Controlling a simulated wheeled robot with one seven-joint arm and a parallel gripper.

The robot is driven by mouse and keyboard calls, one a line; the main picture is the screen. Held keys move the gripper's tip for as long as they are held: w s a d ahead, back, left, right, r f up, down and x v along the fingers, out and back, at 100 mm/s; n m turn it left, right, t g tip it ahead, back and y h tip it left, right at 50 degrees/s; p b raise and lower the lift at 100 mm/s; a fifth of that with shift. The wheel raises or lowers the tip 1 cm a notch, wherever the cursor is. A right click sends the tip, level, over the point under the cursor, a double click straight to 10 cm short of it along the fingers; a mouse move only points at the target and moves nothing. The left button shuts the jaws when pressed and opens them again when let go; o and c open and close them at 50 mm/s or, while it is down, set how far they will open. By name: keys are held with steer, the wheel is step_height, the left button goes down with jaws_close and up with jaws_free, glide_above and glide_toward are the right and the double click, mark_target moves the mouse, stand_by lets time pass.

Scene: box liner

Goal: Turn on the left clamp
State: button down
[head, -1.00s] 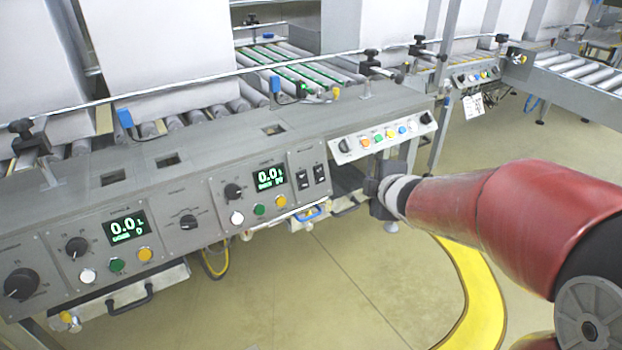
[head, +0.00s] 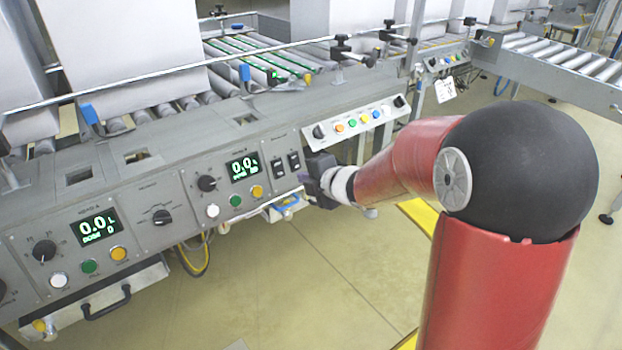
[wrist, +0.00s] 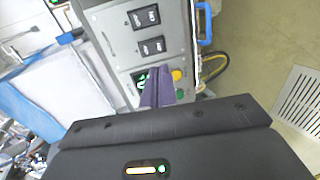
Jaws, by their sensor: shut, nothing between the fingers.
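Two black rocker switches sit side by side on a grey panel, the left switch (head: 277,168) and the right switch (head: 294,160). Their labels are too small to read. In the wrist view the left switch (wrist: 152,47) is the one nearer my fingers, and the right switch (wrist: 145,16) lies beyond it. My gripper (head: 303,179) is shut and empty, just in front of the panel, below and right of the switches. In the wrist view my purple-grey fingers (wrist: 155,82) overlap part of the green display, short of the left switch. I cannot tell whether they touch the panel.
Left of the switches are a green display (head: 243,167), a black knob (head: 206,183) and white, green and yellow buttons. A sloped white button box (head: 355,121) stands to the right. A blue-handled part (head: 287,203) hangs below the panel. Floor in front is open.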

mark_target(281, 174)
steer(key=x, duration=0.9)
steer(key=shift+w+a+f+b, duration=0.1)
steer(key=shift+w+a+b, duration=0.1)
steer(key=shift+b, duration=0.2)
steer(key=shift+f+b, duration=0.15)
steer(key=shift+b, duration=0.2)
steer(key=shift+w+f+b, duration=0.1)
steer(key=shift+f+b, duration=0.3)
steer(key=shift+b, duration=0.75)
steer(key=shift+a+r+t, duration=0.1)
steer(key=shift+r+t, duration=0.1)
steer(key=shift+t, duration=0.1)
steer(key=shift+r, duration=0.15)
steer(key=shift+r+p, duration=0.7)
steer(key=shift+r, duration=0.1)
